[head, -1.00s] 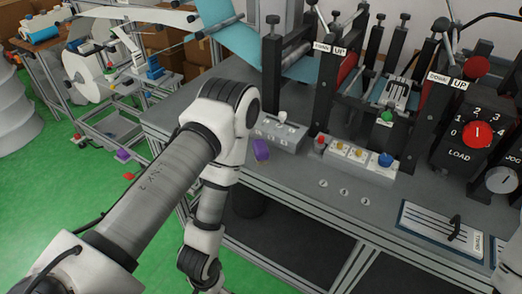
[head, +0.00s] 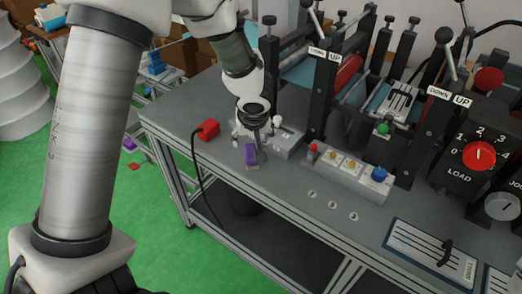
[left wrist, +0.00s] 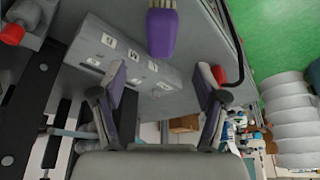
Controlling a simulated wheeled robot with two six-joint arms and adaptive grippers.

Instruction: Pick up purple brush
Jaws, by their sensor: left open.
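The purple brush (head: 251,155) lies on the grey table top near its front edge. In the left wrist view the brush (left wrist: 161,32) is at the top middle, its purple body toward the fingers and its pale end cut by the top edge. My left gripper (head: 255,135) is just behind and above the brush in the head view and partly hides the grey switch box. In the left wrist view my left gripper (left wrist: 160,72) is open, its fingers spread with nothing between them, and the brush is ahead of the tips. My right gripper is in neither current view.
A red block (head: 208,129) with a black cable sits left of the brush. A grey switch box (head: 286,141) is close behind it on the right, and a button panel (head: 347,174) stands further right. Machine rollers and levers rise behind.

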